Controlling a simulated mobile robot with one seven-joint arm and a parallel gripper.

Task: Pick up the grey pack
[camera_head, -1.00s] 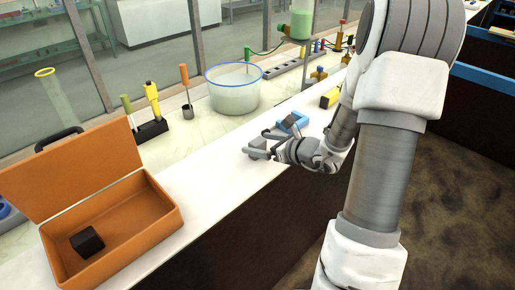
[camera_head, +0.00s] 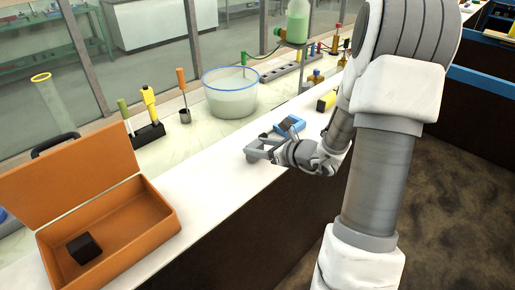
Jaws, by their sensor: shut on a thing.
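The grey pack (camera_head: 254,156) is at the tips of my gripper (camera_head: 262,150), above or on the white counter near its front edge. My gripper reaches in from the right and is shut on the pack. The fingers and hand cover part of the pack. I cannot tell whether the pack touches the counter.
A blue object (camera_head: 290,124) lies just behind my gripper. An open orange case (camera_head: 150,232) with a black block (camera_head: 84,248) inside stands at the left. A blue-rimmed tub (camera_head: 230,97) and a tool stand (camera_head: 150,135) are farther back. The counter between case and gripper is clear.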

